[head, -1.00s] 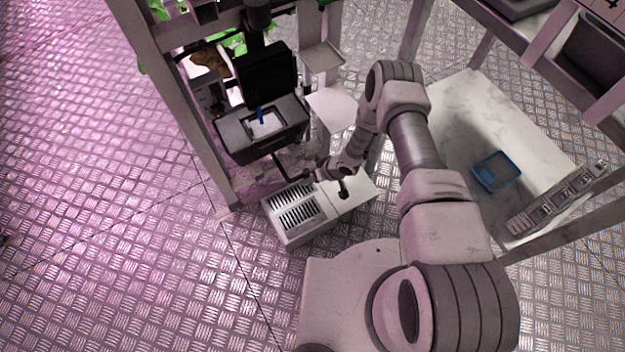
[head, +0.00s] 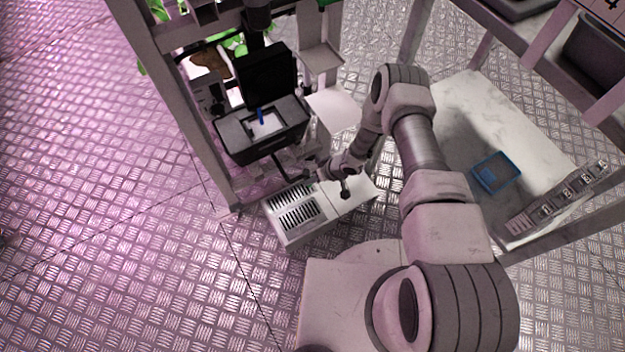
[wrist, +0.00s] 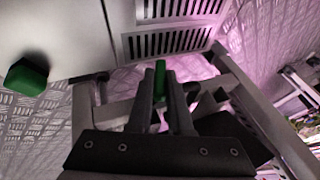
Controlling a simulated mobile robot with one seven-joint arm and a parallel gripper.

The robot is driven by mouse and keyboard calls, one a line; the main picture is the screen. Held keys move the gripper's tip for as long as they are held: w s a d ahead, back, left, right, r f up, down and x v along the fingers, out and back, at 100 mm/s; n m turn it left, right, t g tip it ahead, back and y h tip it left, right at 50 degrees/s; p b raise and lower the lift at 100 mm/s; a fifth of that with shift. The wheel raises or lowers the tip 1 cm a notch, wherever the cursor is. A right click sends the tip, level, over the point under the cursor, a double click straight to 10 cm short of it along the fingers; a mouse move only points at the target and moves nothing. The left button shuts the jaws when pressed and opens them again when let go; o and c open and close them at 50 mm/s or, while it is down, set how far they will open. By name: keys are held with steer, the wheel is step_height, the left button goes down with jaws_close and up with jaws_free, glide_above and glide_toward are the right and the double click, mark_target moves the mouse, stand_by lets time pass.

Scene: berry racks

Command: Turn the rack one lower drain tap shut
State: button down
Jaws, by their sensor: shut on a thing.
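In the wrist view, my gripper (wrist: 160,98) is shut on a narrow green tap handle (wrist: 160,70), which shows upright between the two fingertips. The pipe and valve body around it are mostly hidden by my fingers and the dark gripper body. In the head view, my gripper (head: 287,172) is low beside the rack post, just above the white vented box. The held handle cannot be made out there. A second green knob (wrist: 27,76) shows at the left of the wrist view, in front of the white box.
The white vented box (head: 346,205) stands on the floor under my wrist. A rack post (head: 182,110) stands to the left. A blue tray (head: 494,172) lies on the white shelf at right. Floor at left is clear.

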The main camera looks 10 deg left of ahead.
steer(key=shift+y, duration=0.4)
steer(key=shift+d+f+m+g+y, duration=0.1)
steer(key=shift+m+g+y, duration=0.15)
steer(key=shift+g+y, duration=0.4)
steer(key=shift+d+f+m+g+y, duration=0.1)
steer(key=shift+m+g+y, duration=0.25)
steer(key=shift+y, duration=0.5)
steer(key=shift+w+g+y, duration=0.1)
steer(key=shift+g+y, duration=0.5)
steer(key=shift+y, duration=0.2)
steer(key=shift+m+y, duration=0.3)
steer(key=shift+y, duration=0.1)
steer(key=c, duration=0.8)
jaws_free()
steer(key=shift+c, duration=0.2)
steer(key=shift+r+h, duration=0.1)
steer(key=shift+h, duration=0.2)
